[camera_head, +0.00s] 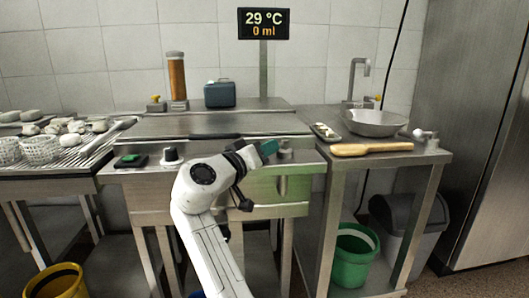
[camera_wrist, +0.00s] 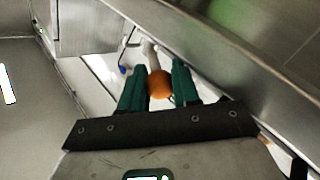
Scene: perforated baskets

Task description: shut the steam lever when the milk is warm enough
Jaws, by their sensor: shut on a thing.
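The display (camera_head: 264,24) on a post at the back reads 29 °C and 0 ml. My gripper (camera_head: 268,148) is at the front right of the steel counter, its green fingers pointing right. In the wrist view my gripper (camera_wrist: 159,82) is shut on an orange round knob (camera_wrist: 160,86). A pale stem (camera_wrist: 151,56) runs from the knob away from the fingers; it looks like a lever handle. The knob is hidden in the head view. I cannot make out a milk jug or any milk.
A metal bowl (camera_head: 375,123) and a wooden paddle (camera_head: 372,148) lie on the right counter. A black-and-green device (camera_head: 131,160) and a dark knob (camera_head: 170,154) sit front left. A green bucket (camera_head: 353,257) stands below. The counter's middle is largely clear.

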